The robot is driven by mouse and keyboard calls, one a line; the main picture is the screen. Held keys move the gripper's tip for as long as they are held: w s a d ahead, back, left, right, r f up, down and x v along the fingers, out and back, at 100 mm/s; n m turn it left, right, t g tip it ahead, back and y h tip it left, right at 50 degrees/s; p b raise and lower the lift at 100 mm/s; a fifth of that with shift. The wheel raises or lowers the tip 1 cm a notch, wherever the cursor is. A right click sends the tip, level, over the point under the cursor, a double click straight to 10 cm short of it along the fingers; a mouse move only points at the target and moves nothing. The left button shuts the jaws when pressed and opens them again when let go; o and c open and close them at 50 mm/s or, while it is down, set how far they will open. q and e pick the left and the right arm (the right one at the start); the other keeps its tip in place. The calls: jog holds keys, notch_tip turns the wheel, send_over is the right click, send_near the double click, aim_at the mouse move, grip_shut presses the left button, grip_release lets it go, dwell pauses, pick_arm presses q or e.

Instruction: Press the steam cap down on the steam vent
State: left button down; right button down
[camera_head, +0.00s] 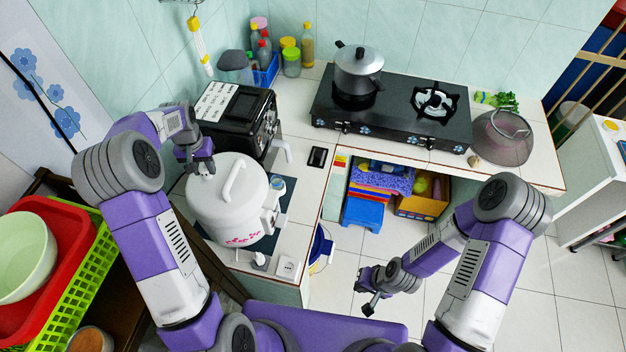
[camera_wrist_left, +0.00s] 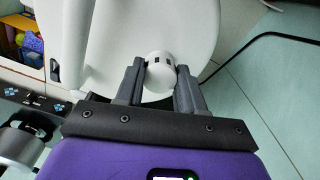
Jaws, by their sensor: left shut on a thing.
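The steam cap (camera_wrist_left: 161,72) is a small white round piece with dark slots, seen between my left gripper's fingertips in the left wrist view. My left gripper (camera_head: 203,168) is shut on it, over the back left part of the lid of the white cooker (camera_head: 228,205). The white lid (camera_wrist_left: 120,35) lies behind the cap in the left wrist view. The steam vent is hidden, and I cannot tell whether the cap touches it. My right gripper (camera_head: 367,292) is empty, well away from the cooker, low over the floor, with its fingers apart.
A black oven (camera_head: 237,115) stands just behind the cooker. A black gas stove (camera_head: 390,110) with a steel pot (camera_head: 358,70) is on the back counter. Bottles stand in the corner.

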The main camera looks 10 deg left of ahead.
aim_at(204, 168)
pick_arm(q)
jog(key=shift+f, duration=0.4)
jog(key=c, duration=0.6)
grip_release()
jog(key=shift+c, duration=1.4)
jog(key=shift+r, duration=0.15)
jog(key=shift+r+p, duration=0.5)
jog(key=shift+r, duration=0.45)
jog(key=shift+r+p, duration=1.7)
jog(key=shift+r, duration=0.8)
jog(key=shift+f, duration=0.15)
